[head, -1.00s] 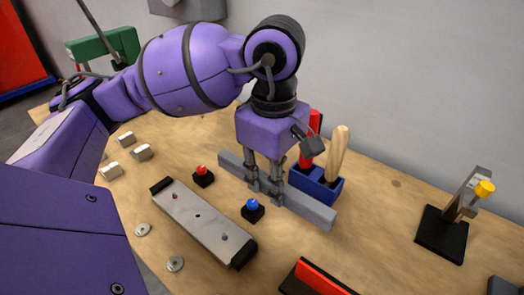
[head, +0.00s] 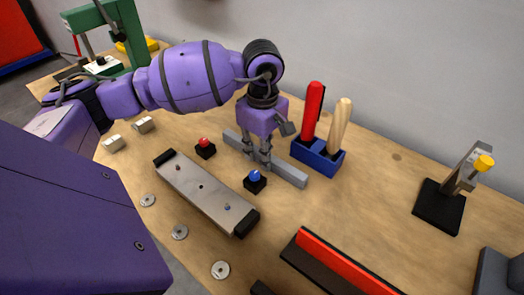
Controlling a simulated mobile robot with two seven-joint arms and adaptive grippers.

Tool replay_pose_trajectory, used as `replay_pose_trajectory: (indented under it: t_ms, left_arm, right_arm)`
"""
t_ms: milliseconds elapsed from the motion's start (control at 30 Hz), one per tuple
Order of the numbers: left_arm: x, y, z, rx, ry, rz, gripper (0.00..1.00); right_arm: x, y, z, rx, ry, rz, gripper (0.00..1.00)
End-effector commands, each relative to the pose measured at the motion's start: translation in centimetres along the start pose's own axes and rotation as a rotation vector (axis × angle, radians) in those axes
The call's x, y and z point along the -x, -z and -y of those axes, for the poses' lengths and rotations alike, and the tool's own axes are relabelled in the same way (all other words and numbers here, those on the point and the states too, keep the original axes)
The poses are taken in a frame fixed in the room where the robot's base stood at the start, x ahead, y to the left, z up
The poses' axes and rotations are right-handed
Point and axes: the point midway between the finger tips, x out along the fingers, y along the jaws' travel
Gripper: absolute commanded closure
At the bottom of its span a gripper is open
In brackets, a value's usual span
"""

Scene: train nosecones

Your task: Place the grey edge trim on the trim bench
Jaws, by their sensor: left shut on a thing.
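The grey edge trim (head: 291,174) is a long straight bar. My left gripper (head: 257,160) points down and is shut on it near its middle. The trim is low over the wooden trim bench (head: 350,215), behind the black blocks with the red knob (head: 205,143) and the blue knob (head: 255,176). I cannot tell whether it touches the bench top. The fingers hide part of the trim. My right gripper is not in view.
A blue holder (head: 318,160) with red and wooden handles stands close right of the trim. A grey plate with black ends (head: 203,191) lies in front. A black stand with a yellow knob (head: 440,205) is at right. Bare bench lies between holder and stand.

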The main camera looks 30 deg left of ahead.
Motion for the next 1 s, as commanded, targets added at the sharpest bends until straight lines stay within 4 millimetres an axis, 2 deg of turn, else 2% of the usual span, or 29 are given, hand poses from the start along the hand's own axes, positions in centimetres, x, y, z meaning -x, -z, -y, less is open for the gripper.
replay_pose_trajectory:
  t_ms: [367,400,500,833,1000]
  left_arm:
    - [-0.5,0.0,-0.1,0.001,-0.002,0.0,1.0]
    - [-0.4,0.0,-0.1,0.001,-0.002,0.0,0.77]
    - [-0.3,0.0,-0.1,0.001,-0.002,0.0,0.64]
    - [-0.1,0.0,-0.1,0.001,-0.003,0.0,0.64]
    - [1.7,0.1,-0.2,0.002,-0.007,-0.001,0.64]
  right_arm:
    - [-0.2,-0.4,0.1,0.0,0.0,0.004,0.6]
    - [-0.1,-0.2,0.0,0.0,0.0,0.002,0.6]
    - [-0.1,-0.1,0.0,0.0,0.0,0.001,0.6]
    - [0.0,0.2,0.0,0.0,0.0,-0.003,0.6]
    - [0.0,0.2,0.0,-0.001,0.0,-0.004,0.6]
